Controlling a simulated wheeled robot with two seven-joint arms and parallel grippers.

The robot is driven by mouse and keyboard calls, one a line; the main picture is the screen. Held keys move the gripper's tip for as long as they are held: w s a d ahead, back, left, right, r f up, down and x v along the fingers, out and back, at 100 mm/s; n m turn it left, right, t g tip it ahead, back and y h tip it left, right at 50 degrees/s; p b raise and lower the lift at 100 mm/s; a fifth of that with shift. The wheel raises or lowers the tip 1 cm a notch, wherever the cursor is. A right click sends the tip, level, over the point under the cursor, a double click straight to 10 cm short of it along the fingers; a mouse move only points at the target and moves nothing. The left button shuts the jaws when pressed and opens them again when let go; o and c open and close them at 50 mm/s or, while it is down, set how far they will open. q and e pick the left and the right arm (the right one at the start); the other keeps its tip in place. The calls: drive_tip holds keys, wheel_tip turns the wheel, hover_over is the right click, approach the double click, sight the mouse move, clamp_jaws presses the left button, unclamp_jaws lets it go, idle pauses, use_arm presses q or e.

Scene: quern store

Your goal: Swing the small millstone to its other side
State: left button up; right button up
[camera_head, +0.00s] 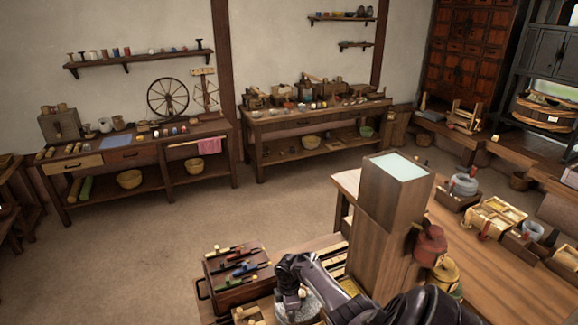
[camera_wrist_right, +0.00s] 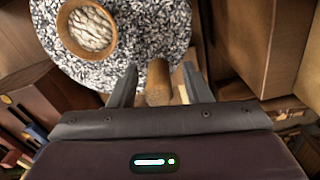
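The small millstone (camera_wrist_right: 150,35) is a round, speckled black-and-white stone in the right wrist view. A wooden ring (camera_wrist_right: 112,20) holding something pale and lumpy is set in it. A wooden peg handle (camera_wrist_right: 159,82) stands at its near edge. My right gripper (camera_wrist_right: 160,88) is open, one finger on each side of the handle, with a gap on both sides. In the head view the right gripper (camera_head: 291,304) is over the millstone (camera_head: 311,306), which is mostly hidden by the hand. My left gripper is not in view.
A wooden tray of colored-handled tools (camera_head: 238,272) is left of the millstone. A tall wooden post (camera_head: 384,225) rises just right of it, with red and yellow pots (camera_head: 430,245) beyond. A wooden worktop (camera_head: 470,270) with boxes lies further right. Open floor (camera_head: 150,250) is at left.

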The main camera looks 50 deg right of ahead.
drive_tip(key=shift+r+p, duration=1)
drive_tip(key=shift+r, duration=2.9)
